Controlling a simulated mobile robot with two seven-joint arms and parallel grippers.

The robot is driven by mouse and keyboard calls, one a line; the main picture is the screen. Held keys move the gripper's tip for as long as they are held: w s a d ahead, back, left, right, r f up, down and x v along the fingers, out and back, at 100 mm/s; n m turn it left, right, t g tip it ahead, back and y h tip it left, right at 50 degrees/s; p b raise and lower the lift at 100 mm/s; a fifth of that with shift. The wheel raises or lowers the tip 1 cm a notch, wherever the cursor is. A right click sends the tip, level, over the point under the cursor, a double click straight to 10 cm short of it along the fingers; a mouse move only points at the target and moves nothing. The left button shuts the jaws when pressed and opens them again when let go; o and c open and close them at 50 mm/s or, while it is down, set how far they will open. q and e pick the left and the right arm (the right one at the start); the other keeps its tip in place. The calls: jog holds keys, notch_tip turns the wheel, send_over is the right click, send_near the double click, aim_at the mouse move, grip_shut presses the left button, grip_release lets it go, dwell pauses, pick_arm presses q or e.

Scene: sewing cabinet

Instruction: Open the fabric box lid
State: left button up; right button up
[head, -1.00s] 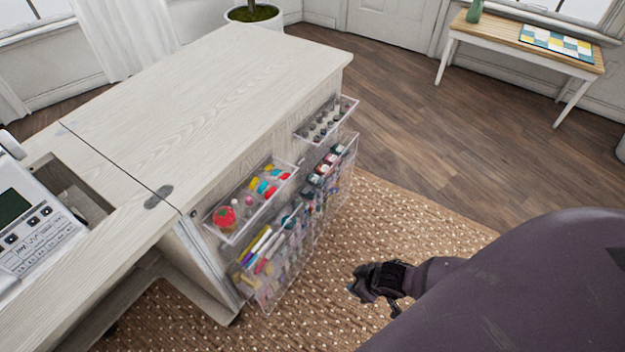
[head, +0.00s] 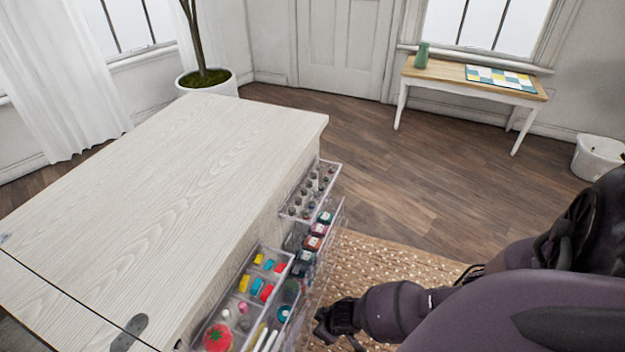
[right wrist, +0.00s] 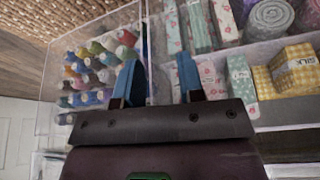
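The right wrist view shows a clear box (right wrist: 245,48) holding rolled and folded patterned fabrics, with a yellow gingham piece (right wrist: 290,70) labelled "SILK". I cannot make out its lid. My right gripper shows in the right wrist view (right wrist: 158,75) with its two blue-sided fingers apart and nothing held between them. The fingertips overlap the boxes in the picture; I cannot tell whether they touch. In the head view my right gripper (head: 327,326) is low beside the open front of the cabinet, and the fabric box cannot be made out. My left gripper is out of view.
The pale wood cabinet (head: 150,190) carries clear trays of notions (head: 262,280) and bobbins (head: 312,190) on its side. A clear case of thread spools (right wrist: 95,70) adjoins the fabrics. A side table (head: 470,80) stands far off. Open floor (head: 400,165) lies between.

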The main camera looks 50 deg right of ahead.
jog(key=b+x, duration=0.2)
jog(key=x, duration=0.3)
jog(key=shift+s+f, duration=0.1)
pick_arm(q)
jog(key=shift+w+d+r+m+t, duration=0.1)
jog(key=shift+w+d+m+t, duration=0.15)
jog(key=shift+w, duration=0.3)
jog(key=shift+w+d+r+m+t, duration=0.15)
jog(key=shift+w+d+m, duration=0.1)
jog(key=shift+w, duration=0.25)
pick_arm(e)
jog(key=shift+w, duration=0.2)
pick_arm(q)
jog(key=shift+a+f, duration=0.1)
pick_arm(e)
grip_shut()
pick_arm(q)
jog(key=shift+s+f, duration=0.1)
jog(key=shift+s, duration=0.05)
